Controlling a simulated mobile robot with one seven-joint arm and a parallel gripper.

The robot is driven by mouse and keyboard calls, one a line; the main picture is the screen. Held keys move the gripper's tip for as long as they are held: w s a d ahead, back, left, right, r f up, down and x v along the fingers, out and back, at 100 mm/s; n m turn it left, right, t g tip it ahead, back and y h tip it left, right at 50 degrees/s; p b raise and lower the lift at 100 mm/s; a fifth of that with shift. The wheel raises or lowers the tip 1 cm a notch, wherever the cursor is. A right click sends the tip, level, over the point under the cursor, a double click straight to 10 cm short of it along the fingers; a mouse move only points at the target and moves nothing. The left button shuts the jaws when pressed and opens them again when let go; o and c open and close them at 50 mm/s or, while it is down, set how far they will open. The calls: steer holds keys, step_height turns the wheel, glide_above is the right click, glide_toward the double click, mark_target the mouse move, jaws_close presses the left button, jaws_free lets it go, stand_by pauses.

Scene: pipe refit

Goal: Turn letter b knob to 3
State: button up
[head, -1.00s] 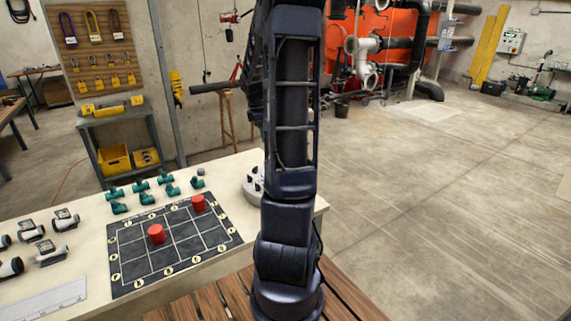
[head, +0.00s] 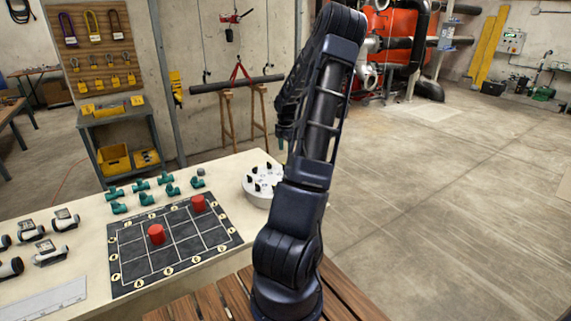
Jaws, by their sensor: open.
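A round pale grey unit (head: 258,201) with several black knobs (head: 256,170) on top stands at the right end of the pale workbench. The letters, numbers and knob settings are too small to read, so I cannot tell which knob is b. My arm rises in front of the bench and folds over at the top. My gripper (head: 282,143) hangs behind the arm, above and a little right of the knob unit. Only a small part of it shows; it is open and apart from the knobs. The arm is close to the unit's right edge in the picture.
A dark grid board (head: 150,262) with two red cylinders (head: 156,234) lies left of the unit on the workbench (head: 205,273). Several teal pipe fittings (head: 119,208) stand behind it. Several white-and-black devices (head: 50,254) and a ruler (head: 45,302) are at left. Floor at right is clear.

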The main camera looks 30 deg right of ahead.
step_height(320, 180, down, 8)
steer(key=shift+r, duration=0.1)
steer(key=shift+c, duration=0.2)
steer(key=c, duration=0.9)
